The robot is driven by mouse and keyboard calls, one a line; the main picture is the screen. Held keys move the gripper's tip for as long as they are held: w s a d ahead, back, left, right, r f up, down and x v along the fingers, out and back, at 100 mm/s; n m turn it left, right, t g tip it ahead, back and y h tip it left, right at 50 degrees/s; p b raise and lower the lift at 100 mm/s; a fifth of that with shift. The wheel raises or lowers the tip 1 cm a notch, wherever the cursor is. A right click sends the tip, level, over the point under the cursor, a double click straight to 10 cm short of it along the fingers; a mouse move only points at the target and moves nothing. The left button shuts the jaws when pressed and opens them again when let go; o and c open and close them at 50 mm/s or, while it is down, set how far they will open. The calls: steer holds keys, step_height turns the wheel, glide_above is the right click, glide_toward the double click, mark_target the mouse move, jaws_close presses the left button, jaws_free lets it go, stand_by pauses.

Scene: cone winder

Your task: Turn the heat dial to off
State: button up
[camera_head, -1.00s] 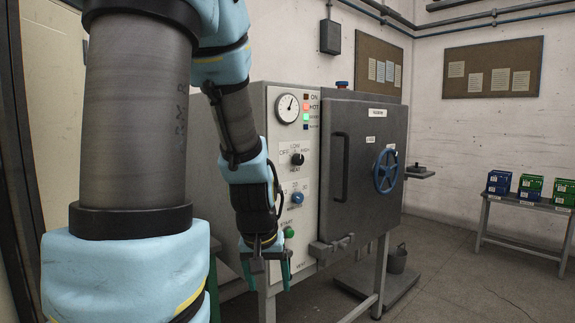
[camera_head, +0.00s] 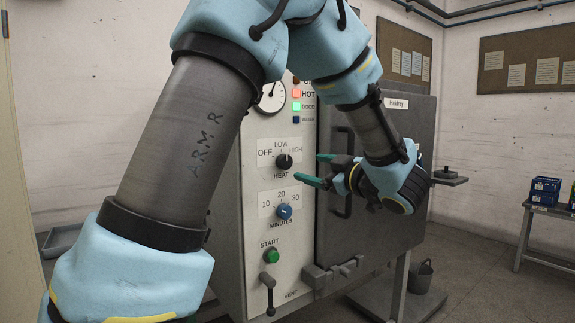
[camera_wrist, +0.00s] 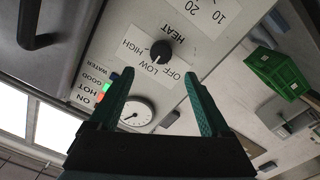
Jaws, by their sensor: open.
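The heat dial (camera_head: 284,161) is a round black knob on the machine's pale front panel, under the labels OFF, LOW and HIGH. It also shows in the wrist view (camera_wrist: 160,51), just beyond the fingertips. A small light mark shows on the knob, but its exact setting is hard to read. My gripper (camera_head: 318,168) is open and empty, with green fingers pointing left toward the dial from its right side. In the wrist view my gripper (camera_wrist: 157,76) has its two fingers spread, with the dial roughly between their directions. The fingers look apart from the knob.
Below the dial are the blue minutes dial (camera_head: 284,211), the green start button (camera_head: 271,255) and the vent lever (camera_head: 268,290). A gauge (camera_head: 271,97) and indicator lamps (camera_head: 297,93) sit above. Boxes (camera_head: 545,190) stand far right.

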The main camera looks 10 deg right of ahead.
mark_target(286, 162)
steer(key=p+x, duration=0.3)
steer(key=x, duration=0.7)
steer(key=shift+w+a, duration=0.1)
steer(key=shift+a, duration=0.1)
jaws_close()
stand_by(0.4)
